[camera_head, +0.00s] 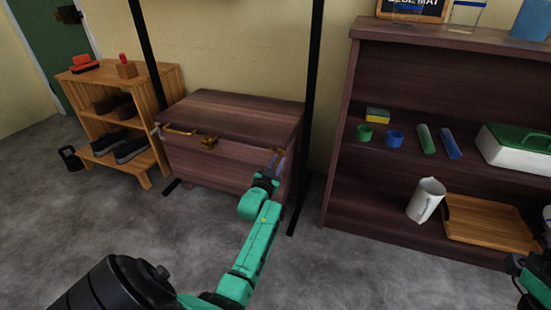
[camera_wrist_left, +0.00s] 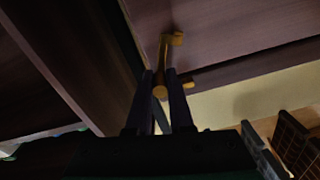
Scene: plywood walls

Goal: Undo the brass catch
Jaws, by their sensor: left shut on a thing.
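The brass catch (camera_wrist_left: 162,68) is a small bent piece on the dark wooden chest (camera_head: 232,116), near the right end of its front. My left gripper (camera_head: 276,170) reaches it from the front. In the left wrist view, the two dark fingers of my left gripper (camera_wrist_left: 161,98) are shut on the catch, with its rounded end between the tips. Another brass fitting (camera_head: 180,130) is at the chest's front left, and a brass piece (camera_head: 209,142) is at the middle. The lid looks down. My right gripper is not clearly in view.
A black upright post (camera_head: 310,110) stands close to the right of the chest, and another (camera_head: 147,55) at its left. A dark shelf unit (camera_head: 340,130) stands at the right, and a wooden shoe rack (camera_head: 165,95) at the left. The grey floor (camera_head: 150,225) in front is clear.

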